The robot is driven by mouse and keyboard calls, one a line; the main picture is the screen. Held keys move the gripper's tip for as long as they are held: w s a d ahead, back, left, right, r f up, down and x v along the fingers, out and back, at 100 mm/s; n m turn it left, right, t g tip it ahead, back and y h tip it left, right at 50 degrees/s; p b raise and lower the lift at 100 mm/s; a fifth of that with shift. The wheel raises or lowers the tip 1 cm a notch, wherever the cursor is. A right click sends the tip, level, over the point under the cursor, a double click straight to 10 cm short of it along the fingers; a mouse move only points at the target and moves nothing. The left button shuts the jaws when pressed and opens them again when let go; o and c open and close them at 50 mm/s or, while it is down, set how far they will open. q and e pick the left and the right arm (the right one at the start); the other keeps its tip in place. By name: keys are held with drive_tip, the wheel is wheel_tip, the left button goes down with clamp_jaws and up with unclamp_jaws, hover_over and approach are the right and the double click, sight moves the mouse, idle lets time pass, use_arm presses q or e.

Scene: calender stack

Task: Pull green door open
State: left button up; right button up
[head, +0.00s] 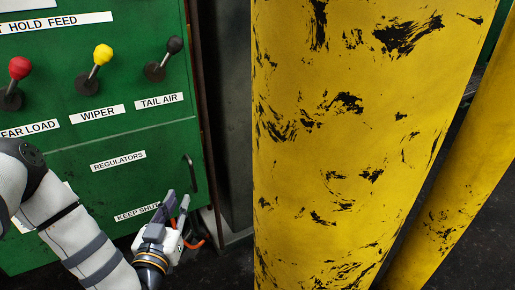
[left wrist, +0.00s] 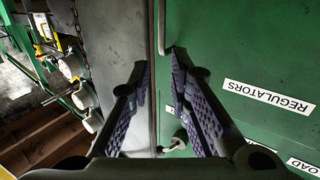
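The green door (head: 130,185) is the lower panel of a green cabinet, labelled REGULATORS and KEEP SHUT; it looks closed. Its dark upright handle (head: 190,173) is near the right edge. My left gripper (head: 178,197) is just below the handle, fingers pointing up, and appears apart from it. In the left wrist view, which looks upside down, the fingers (left wrist: 158,62) are spread with nothing clearly between them. The green door (left wrist: 255,65) fills the right of that view. My right gripper is not in view.
Red, yellow (head: 103,54) and black levers stick out above the door. A thick scuffed yellow post (head: 350,150) stands close on the right, with another yellow post (head: 460,190) beyond. A narrow dark gap separates the cabinet from the near post. Orange-red cable shows by my gripper.

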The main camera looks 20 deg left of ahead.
sight(192, 170)
use_arm(q)
drive_tip(key=b+x, duration=0.1)
drive_tip(key=x, duration=1.1)
drive_tip(key=shift+w+a+b, duration=0.1)
drive_tip(key=shift+w+b, duration=0.15)
drive_tip(key=shift+b, duration=0.05)
drive_tip(key=shift+w+r, duration=0.1)
drive_tip(key=shift+w, duration=0.05)
